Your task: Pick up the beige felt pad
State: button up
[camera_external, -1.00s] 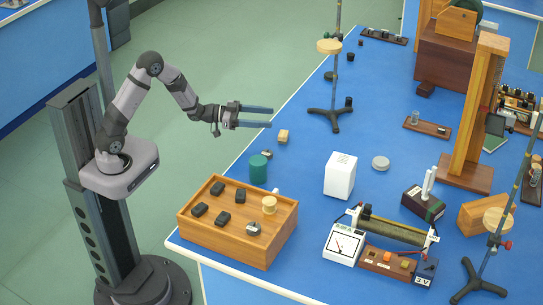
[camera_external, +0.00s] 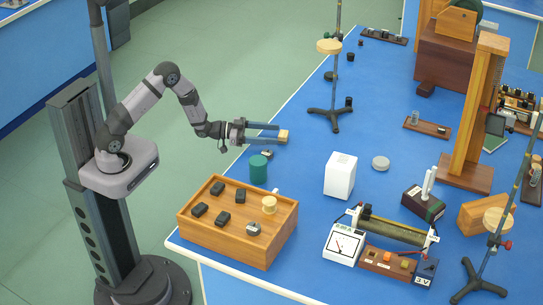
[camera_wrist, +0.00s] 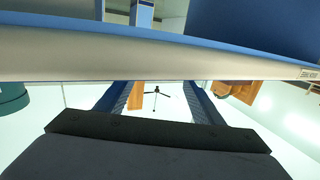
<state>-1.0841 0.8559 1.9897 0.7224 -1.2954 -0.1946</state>
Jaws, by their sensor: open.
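A small beige block (camera_external: 284,135), which looks like the felt pad, lies on the blue table near its left edge. My gripper (camera_external: 280,134) reaches over the table edge from the left, its long blue fingers level and open. In the external view the fingertips are at the block, one on its far side and one on its near side. I cannot tell whether they touch it. In the wrist view the two fingers (camera_wrist: 161,96) show spread apart behind a dark bar; I cannot make out the pad there.
A green cylinder (camera_external: 258,169) and a small grey-black piece (camera_external: 267,154) stand just below the gripper. A wooden box (camera_external: 232,237) with several black pieces is nearer the front. A stand with a tripod foot (camera_external: 333,120) is beyond the fingertips. A white block (camera_external: 340,175) is farther right.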

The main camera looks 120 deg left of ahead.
aim_at(283, 133)
jog(key=shift+p+x, duration=0.55)
jog(key=shift+x, duration=2.05)
jog(key=shift+s+a+r, duration=0.1)
jog(key=shift+a, duration=0.05)
jog(key=c, duration=1)
